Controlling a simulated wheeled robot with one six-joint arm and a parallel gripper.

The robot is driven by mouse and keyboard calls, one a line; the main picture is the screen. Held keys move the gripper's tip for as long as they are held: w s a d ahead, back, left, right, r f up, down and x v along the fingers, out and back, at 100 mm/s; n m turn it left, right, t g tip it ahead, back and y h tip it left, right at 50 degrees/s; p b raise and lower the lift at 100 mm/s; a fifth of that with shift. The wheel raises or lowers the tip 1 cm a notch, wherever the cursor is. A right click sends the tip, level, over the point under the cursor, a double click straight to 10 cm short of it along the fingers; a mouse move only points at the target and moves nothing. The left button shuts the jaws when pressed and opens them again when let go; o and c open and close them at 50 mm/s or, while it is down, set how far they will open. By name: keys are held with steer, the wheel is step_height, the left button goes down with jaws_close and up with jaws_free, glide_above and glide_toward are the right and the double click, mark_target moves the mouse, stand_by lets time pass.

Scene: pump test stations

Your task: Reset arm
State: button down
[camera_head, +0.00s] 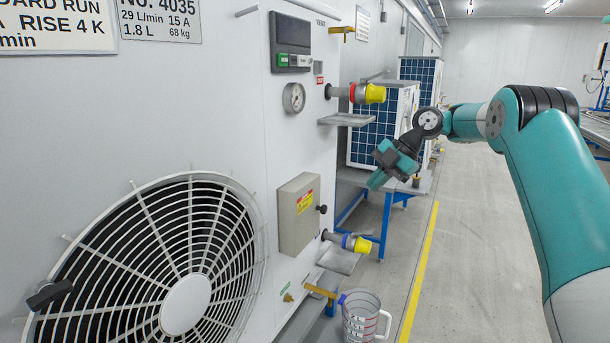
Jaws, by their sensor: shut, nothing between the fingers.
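My teal arm (560,170) comes in from the right and reaches toward the middle of the head view. My gripper (376,182) is at its end, pointing down and to the left. It is shut and empty, in the air to the right of the white pump station (235,110), and appears to touch nothing. Its fingertips are small in the picture.
The station carries two yellow-capped ports (370,93), a gauge (294,97), a grey box (299,214) and a large fan grille (186,302). Free floor (465,250) lies right of the yellow line.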

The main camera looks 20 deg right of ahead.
steer(key=s+a+r+m, duration=0.2)
steer(key=s+a, duration=0.2)
steer(key=a, duration=0.2)
steer(key=s+a+r+m+g, duration=0.1)
steer(key=s+a+r+m, duration=0.2)
steer(key=a, duration=0.4)
steer(key=s+a+r+m, duration=0.1)
steer(key=s+a+m, duration=0.1)
steer(key=s+a, duration=0.3)
steer(key=s+a+f+m+h, duration=0.1)
steer(key=s+a+f+m, duration=0.1)
steer(key=s, duration=1)
steer(key=s+a+f+m+g+h, duration=0.1)
steer(key=s+a+f+m+h, duration=0.1)
steer(key=s+m, duration=0.5)
steer(key=s+a+f, duration=0.1)
steer(key=s+a, duration=0.1)
steer(key=s, duration=0.3)
steer(key=shift+s, duration=0.4)
